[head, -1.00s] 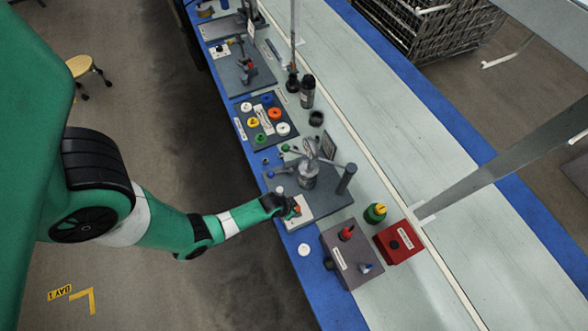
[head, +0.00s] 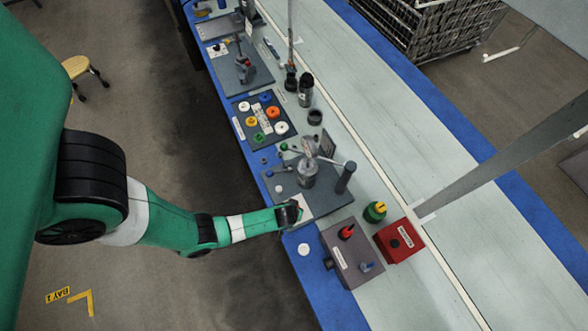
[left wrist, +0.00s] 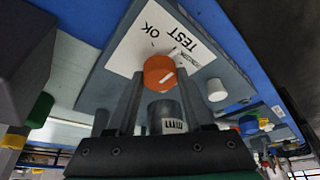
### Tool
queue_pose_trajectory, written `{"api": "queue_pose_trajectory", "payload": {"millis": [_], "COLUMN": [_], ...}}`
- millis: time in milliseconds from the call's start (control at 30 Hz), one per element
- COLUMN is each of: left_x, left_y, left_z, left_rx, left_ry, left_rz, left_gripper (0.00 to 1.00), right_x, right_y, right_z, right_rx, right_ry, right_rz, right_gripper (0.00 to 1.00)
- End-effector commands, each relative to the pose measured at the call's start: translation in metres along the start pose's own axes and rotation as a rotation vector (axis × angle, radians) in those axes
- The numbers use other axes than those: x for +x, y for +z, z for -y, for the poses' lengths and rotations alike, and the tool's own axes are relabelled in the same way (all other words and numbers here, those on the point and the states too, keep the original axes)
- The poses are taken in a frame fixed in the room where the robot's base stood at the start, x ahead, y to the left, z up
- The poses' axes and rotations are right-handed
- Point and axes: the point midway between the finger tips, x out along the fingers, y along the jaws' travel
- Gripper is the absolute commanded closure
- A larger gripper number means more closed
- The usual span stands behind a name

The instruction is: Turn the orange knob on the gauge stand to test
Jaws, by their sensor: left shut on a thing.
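The orange knob (left wrist: 157,72) sits on a white panel (left wrist: 133,48) marked OK and TEST, on the grey gauge stand (left wrist: 95,92). Its white pointer line slants toward the upper right in the left wrist view, roughly toward the TEST side. My left gripper (left wrist: 160,80) has one finger on each side of the knob and is shut on it. In the head view my left gripper (head: 297,212) is over the stand's near corner and hides the knob; the gauge stand (head: 322,205) shows beside it. My right gripper is not in view.
A grey box with a red knob (head: 338,252), a red box (head: 399,241) and a green-and-yellow part (head: 375,211) stand right of the stand. The pale bench beyond (head: 420,150) is clear.

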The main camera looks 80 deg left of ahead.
Motion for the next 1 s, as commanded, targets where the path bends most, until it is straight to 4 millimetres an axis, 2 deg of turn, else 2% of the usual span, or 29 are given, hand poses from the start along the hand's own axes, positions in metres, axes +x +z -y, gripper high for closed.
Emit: {"api": "queue_pose_trajectory", "payload": {"millis": [367, 400, 533, 567, 867, 1000], "left_x": [0.0, 0.001, 0.0, 0.0, -0.002, -0.019], "left_y": [0.001, 0.001, 0.001, 0.001, 0.0, -0.002], "left_z": [0.0, 0.0, 0.0, 0.0, 0.0, 0.0], "left_rx": [-0.005, -0.005, -0.004, -0.004, -0.004, -0.003], "left_ry": [-0.002, -0.002, -0.002, -0.002, -0.002, -0.002], "left_rz": [0.002, 0.002, 0.002, 0.002, 0.001, 0.001], "left_gripper": [1.0, 0.45, 0.21, 0.18, 0.18, 0.18], "right_x": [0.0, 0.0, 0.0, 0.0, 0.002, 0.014], "right_y": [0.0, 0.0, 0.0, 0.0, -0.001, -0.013], "right_z": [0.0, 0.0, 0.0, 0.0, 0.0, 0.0], "right_rx": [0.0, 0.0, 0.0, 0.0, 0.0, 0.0], "right_ry": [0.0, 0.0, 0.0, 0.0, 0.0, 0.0], "right_rz": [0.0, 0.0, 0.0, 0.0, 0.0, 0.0], "right_gripper": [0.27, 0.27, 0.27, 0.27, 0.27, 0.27]}}
